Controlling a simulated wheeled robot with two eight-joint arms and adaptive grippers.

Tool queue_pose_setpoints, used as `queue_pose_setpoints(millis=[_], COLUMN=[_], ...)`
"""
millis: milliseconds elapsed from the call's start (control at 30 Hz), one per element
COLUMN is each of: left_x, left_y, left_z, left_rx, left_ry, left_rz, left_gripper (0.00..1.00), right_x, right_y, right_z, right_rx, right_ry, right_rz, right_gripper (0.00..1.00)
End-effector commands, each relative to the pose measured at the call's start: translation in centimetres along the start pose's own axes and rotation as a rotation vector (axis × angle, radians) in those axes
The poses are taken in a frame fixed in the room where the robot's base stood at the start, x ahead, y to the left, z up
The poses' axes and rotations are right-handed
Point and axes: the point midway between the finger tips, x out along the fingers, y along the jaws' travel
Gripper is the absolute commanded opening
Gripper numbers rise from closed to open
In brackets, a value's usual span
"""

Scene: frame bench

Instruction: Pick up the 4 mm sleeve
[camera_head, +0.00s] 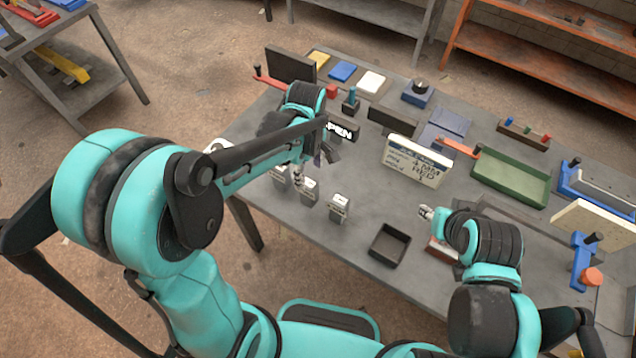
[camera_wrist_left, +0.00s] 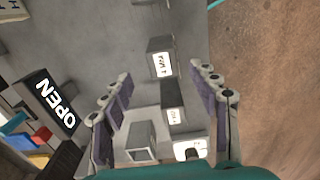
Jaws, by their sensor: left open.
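Several small grey blocks with white labels stand near the table's front left edge. In the head view, one is the rightmost labelled block (camera_head: 339,207) and another is the middle labelled block (camera_head: 310,191). The labels are too small or blurred to tell which is the 4 mm sleeve. My left gripper (camera_head: 316,164) is open and empty above the row. In the left wrist view, the far labelled block (camera_wrist_left: 160,58) and a nearer labelled block (camera_wrist_left: 173,112) appear between the spread fingers. My right gripper (camera_head: 426,212) is low over the table's front; its finger gap is unclear.
An OPEN sign (camera_head: 341,130) stands behind my left gripper. A dark empty tray (camera_head: 390,246) lies right of the blocks. A white lettered box (camera_head: 417,160) and a green tray (camera_head: 510,178) stand farther back. Bare table lies between the rightmost block and the white box.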

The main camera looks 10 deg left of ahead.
Motion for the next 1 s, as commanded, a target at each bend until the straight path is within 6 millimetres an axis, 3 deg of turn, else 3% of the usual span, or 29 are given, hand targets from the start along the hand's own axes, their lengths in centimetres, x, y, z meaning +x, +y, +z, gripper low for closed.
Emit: queue_pose_setpoints(millis=[400,733,767,900,1000], left_x=[6.0,6.8,6.8,6.8,6.8], left_y=[-0.2,-0.2,-0.2,-0.2,-0.2], left_z=[0.0,0.1,0.1,0.1,0.1], left_rx=[0.003,0.003,0.003,0.003,0.003], left_ry=[0.001,0.001,0.001,0.001,0.001], left_rz=[0.002,0.003,0.003,0.003,0.003], left_gripper=[0.6,0.6,0.58,0.21,0.0], right_x=[1.7,1.7,1.7,1.7,1.7], right_y=[0.0,0.0,0.0,0.0,0.0], right_z=[1.2,1.2,1.2,1.2,1.2], right_rx=[0.0,0.0,0.0,0.0,0.0], right_ry=[0.0,0.0,0.0,0.0,0.0], right_rz=[0.0,0.0,0.0,0.0,0.0], right_gripper=[0.4,0.4,0.4,0.4,0.4])
